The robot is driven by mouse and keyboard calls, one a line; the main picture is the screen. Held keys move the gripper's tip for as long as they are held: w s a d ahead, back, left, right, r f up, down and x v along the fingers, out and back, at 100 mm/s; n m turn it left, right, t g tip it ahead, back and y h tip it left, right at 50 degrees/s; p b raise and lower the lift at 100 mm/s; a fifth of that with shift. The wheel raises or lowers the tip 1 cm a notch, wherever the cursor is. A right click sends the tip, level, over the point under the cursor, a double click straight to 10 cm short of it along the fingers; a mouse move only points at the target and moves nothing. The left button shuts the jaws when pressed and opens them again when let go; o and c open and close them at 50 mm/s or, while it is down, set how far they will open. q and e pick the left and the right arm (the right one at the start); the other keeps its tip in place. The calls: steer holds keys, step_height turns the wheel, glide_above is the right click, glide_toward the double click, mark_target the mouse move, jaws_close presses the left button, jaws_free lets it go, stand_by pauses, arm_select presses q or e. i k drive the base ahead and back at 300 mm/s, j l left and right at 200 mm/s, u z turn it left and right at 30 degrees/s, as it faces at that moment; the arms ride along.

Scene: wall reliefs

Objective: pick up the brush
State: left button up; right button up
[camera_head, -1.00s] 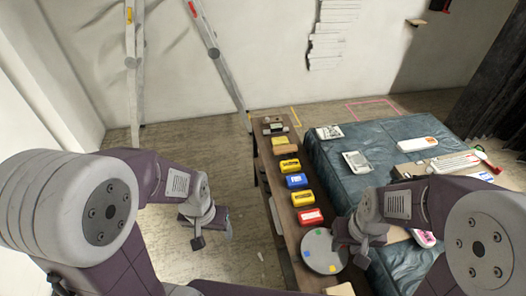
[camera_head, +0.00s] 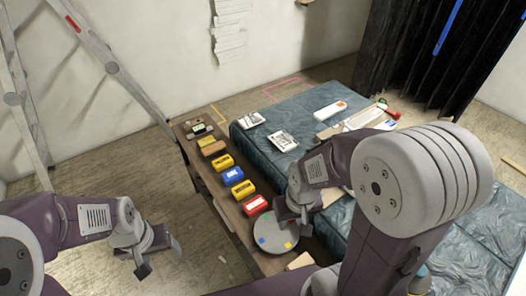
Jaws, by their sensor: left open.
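I cannot make out a brush for certain. A thin item with a red end (camera_head: 388,112) lies at the far edge of the blue-covered surface (camera_head: 290,108), beside a white tray (camera_head: 362,118); it is too small to tell what it is. My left gripper (camera_head: 160,258) is open and empty over the floor, left of the wooden bench. My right gripper (camera_head: 294,220) hangs above the round grey disc at the bench's near end; its fingers are too small to judge. My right arm hides part of the blue-covered surface.
The narrow wooden bench (camera_head: 187,143) carries yellow, blue (camera_head: 232,176) and red (camera_head: 256,204) boxes in a row, and the grey disc (camera_head: 266,246) with coloured squares. White items lie on the blue cover. A ladder (camera_head: 110,68) leans at left. Floor left of the bench is clear.

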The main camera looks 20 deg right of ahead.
mark_target(216, 149)
steer(key=i+j+z, duration=0.4)
steer(key=z, duration=0.25)
steer(key=i+j+z, duration=0.45)
steer(key=j+z, duration=0.15)
steer(key=i+j+z, duration=0.1)
steer(key=j+z, duration=0.55)
steer(key=j, duration=0.2)
steer(key=i+j+z, duration=0.1)
steer(key=j+z, duration=0.2)
steer(key=j, duration=0.15)
